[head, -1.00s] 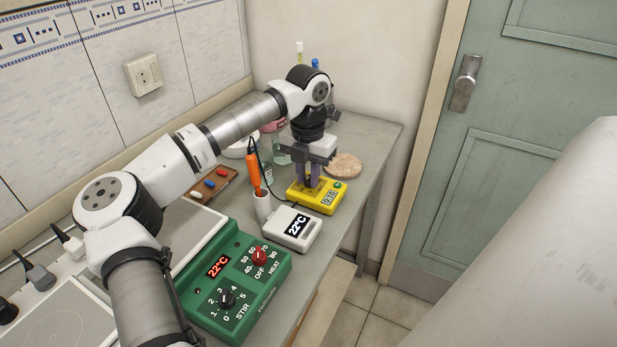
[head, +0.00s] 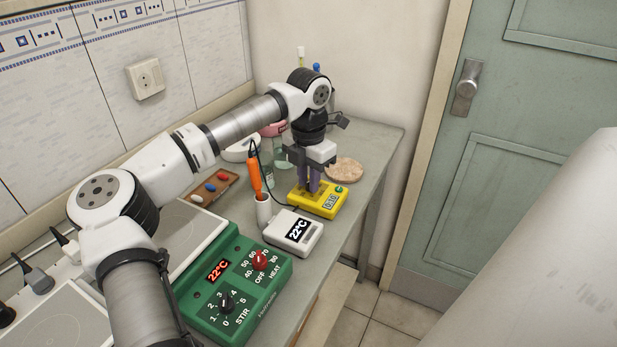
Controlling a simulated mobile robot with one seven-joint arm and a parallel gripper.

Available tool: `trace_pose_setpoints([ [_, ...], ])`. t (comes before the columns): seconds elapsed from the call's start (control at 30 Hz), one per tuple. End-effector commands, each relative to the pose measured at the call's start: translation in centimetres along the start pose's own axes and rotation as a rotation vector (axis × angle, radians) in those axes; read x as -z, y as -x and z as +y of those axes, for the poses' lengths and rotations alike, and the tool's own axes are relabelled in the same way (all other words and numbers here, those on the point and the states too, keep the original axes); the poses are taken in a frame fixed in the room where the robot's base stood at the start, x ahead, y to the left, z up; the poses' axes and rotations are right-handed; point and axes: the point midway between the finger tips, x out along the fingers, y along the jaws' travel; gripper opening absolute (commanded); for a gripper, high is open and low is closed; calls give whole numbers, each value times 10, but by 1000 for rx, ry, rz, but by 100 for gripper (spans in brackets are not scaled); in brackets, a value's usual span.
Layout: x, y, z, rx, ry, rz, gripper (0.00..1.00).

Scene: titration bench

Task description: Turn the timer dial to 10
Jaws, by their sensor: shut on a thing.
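The yellow timer (head: 325,211) lies on the bench near its right edge, with a green button on top and a small display. The display seems to read 0:10, though it is small. My gripper (head: 309,188) points down over the left part of the timer. Its purple fingers are shut on the timer dial, which is mostly hidden between them.
A white 22°C thermometer unit (head: 304,242) sits just in front of the timer. An orange probe (head: 254,172) stands in a white holder to the left. The green hotplate (head: 251,311) is nearer. A round cork mat (head: 345,170) and glassware (head: 281,152) are behind.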

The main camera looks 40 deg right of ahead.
Motion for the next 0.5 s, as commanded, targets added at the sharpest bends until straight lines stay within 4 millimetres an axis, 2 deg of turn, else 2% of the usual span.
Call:
trace_pose_setpoints([
  [0.03,0,0,0,0,0,-1,23],
  [0.2,0,0,0,0,0,-1,42],
  [0.5,0,3,0,-1,1,-1,42],
])
